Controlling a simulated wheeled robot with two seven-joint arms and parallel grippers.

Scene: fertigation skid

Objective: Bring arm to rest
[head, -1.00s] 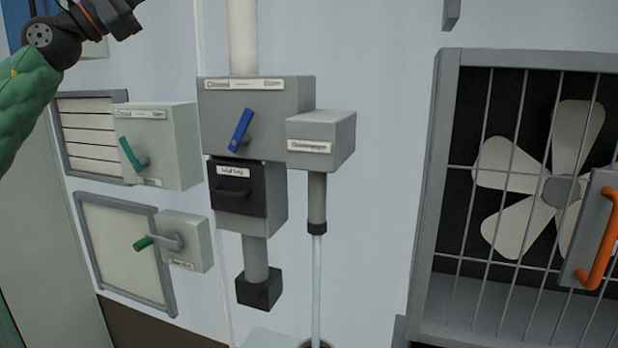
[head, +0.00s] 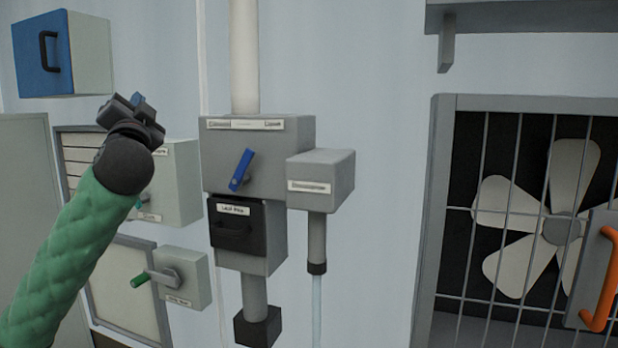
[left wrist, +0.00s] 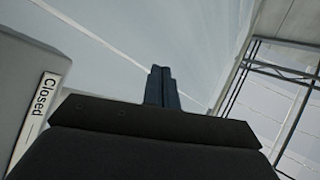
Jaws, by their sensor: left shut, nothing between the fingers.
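My left arm, in a green sleeve, rises from the lower left in the head view. Its gripper (head: 140,103) is raised in front of the wall, at the upper left of the light grey box with the green lever. In the left wrist view the gripper's fingers (left wrist: 161,86) are together with nothing between them. A box edge with a "Closed" label (left wrist: 40,110) shows at the left of that view, apart from the fingers. My right gripper is not in any view.
The grey valve box (head: 255,160) with a blue lever (head: 241,169) stands right of my gripper. A blue-fronted cabinet (head: 45,53) hangs at upper left. A lower box (head: 190,280) has a green-tipped handle. A caged fan (head: 560,229) with an orange handle (head: 602,280) is at right.

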